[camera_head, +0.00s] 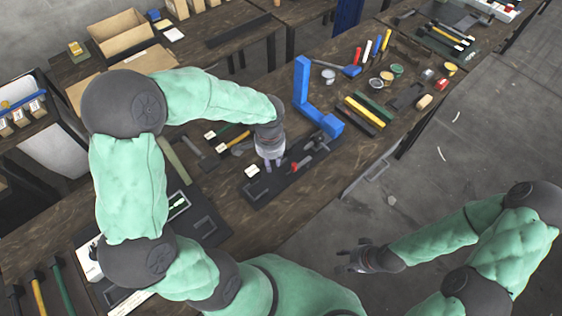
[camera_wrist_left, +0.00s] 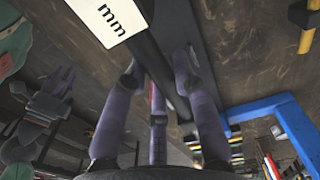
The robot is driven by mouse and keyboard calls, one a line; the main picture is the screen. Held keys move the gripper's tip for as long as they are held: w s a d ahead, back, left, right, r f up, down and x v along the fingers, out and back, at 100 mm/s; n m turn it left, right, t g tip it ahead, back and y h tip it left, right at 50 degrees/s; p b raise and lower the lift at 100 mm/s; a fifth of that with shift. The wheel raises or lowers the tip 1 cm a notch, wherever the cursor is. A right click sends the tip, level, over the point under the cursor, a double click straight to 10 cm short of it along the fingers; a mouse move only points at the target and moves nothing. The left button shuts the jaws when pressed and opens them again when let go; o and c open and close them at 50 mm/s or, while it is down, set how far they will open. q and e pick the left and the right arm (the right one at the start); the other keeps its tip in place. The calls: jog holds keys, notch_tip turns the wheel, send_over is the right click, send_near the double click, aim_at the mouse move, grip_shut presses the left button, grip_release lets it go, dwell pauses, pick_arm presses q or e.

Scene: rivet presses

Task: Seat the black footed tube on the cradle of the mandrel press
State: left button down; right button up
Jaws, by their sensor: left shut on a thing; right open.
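My left gripper (camera_head: 271,160) is over the dark base plate on the bench. In the left wrist view its fingers (camera_wrist_left: 160,72) are shut on a long dark bar-like thing (camera_wrist_left: 158,68), which looks like the black footed tube. Its foot cannot be made out, and in the head view the gripper mostly hides it. A blue upright frame with a block at its foot (camera_head: 302,85) stands just right of the gripper; I cannot tell whether it is the mandrel press. The cradle cannot be made out. My right gripper (camera_head: 352,260) is open and empty, away from the bench above the floor.
The dark base plate (camera_head: 262,190) carries a red-tipped tool (camera_head: 300,166) and a white label (camera_head: 252,171). Yellow and green bars (camera_head: 365,111), small tins (camera_head: 387,77) and colored markers (camera_head: 376,46) lie to the right. Open floor (camera_head: 450,150) lies right of the bench.

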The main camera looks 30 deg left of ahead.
aim_at(272, 180)
pick_arm(q)
jog(key=shift+f, duration=0.1)
jog(key=shift+w, duration=0.1)
dwell(0.3)
jog(key=shift+f+b, duration=2.75)
jog(key=shift+f, duration=1)
jog(key=shift+f+b, duration=0.45)
jog(key=shift+f, duration=0.25)
jog(key=c, duration=0.9)
grip_release()
jog(key=shift+c, duration=0.2)
